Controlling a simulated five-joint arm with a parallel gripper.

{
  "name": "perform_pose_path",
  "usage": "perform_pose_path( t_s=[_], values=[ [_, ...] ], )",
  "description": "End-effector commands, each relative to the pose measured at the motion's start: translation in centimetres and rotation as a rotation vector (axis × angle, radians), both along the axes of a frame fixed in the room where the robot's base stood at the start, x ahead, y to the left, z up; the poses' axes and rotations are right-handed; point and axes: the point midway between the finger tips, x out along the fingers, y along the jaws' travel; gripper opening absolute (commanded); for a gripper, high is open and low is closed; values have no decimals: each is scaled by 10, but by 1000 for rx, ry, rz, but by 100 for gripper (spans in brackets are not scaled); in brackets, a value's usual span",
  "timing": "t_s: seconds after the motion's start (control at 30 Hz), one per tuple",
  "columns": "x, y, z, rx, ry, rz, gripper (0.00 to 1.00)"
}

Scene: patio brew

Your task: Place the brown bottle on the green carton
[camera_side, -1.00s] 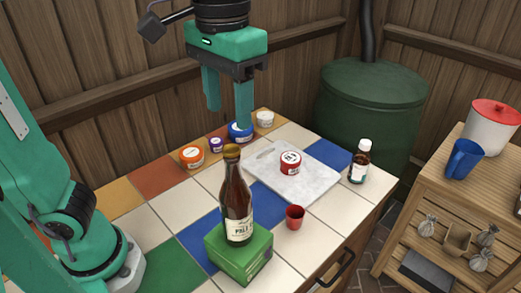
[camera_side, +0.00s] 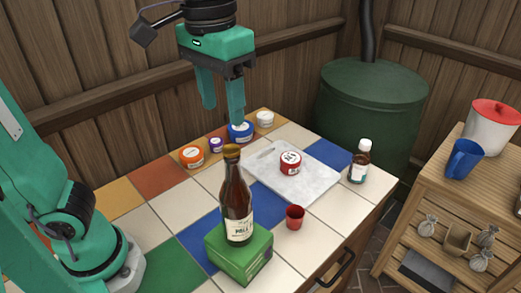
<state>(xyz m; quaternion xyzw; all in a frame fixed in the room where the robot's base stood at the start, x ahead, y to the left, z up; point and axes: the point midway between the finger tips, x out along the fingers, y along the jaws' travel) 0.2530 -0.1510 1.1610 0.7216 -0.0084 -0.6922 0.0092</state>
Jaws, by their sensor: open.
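The brown bottle (camera_side: 238,205) stands upright on top of the green carton (camera_side: 240,259), near the front of the tiled table. Its cream label faces the camera. My gripper (camera_side: 222,112) is open and empty. It hangs in the air above and behind the bottle, apart from it, with its fingers pointing down.
A grey-white board (camera_side: 310,186) bears a red tin (camera_side: 290,162). A red cup (camera_side: 295,217) stands right of the carton. A small brown medicine bottle (camera_side: 360,165) stands at the right edge. Several jars, including an orange one (camera_side: 191,157), line the back.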

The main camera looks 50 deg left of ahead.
Motion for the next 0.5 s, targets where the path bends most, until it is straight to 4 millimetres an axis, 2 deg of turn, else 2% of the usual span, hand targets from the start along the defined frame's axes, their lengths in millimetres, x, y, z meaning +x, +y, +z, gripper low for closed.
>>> perform_pose_path(
  t_s=[0.17,0.5],
  values=[
    [0,37,-21,-32,-83,9,51],
    [-13,112,-81,-33,-308,11,51]
  ],
)
